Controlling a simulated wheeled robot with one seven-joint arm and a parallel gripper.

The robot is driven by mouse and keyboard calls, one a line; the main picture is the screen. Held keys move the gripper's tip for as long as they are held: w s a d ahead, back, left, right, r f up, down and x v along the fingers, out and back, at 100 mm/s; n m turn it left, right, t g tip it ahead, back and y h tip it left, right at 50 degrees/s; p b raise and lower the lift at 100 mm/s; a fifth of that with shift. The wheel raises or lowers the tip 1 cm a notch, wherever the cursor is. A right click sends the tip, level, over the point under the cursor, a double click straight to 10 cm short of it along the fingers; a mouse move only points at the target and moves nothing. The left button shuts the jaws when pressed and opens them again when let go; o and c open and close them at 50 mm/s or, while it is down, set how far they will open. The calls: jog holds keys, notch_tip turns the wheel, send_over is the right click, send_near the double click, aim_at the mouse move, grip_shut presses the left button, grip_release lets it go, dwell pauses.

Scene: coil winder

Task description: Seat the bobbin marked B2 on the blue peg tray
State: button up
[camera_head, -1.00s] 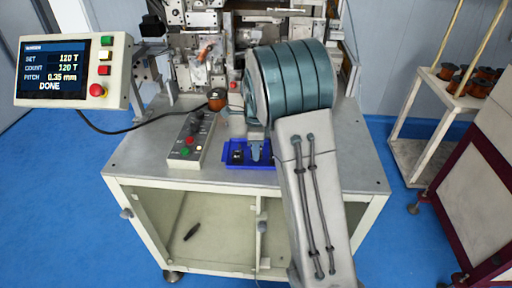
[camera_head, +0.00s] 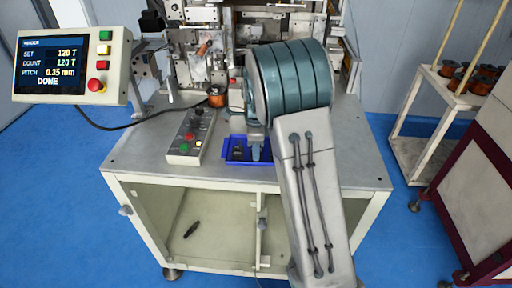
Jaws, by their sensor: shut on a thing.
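The blue peg tray (camera_head: 232,162) lies on the grey bench top, near its front edge. My gripper (camera_head: 256,152) is low at the tray's right part, and my large arm joint hides most of it. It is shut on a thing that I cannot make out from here. A small dark shape (camera_head: 237,151) shows in the tray, left of the gripper; I cannot tell what it is. A copper-coloured bobbin (camera_head: 216,97) stands further back by the winder. No B2 marking is readable.
A control box with buttons (camera_head: 190,138) sits left of the tray. The winder's metalwork (camera_head: 205,65) rises behind. A display (camera_head: 65,68) reading DONE hangs at left. A white cart (camera_head: 450,95) with several copper bobbins stands at right. The bench top's left front is clear.

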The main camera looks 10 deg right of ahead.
jog(key=o, duration=1.1)
notch_tip(320, 180, up, 14)
jog(key=b, duration=0.1)
jog(key=shift+f, duration=0.15)
jog(key=s+f+n+t, duration=0.2)
jog(key=s+n+t, duration=0.1)
jog(key=s+n, duration=1.7)
jog(key=s, duration=0.7)
jog(key=shift+s+f+n, duration=0.3)
jog(key=shift+f, duration=0.1)
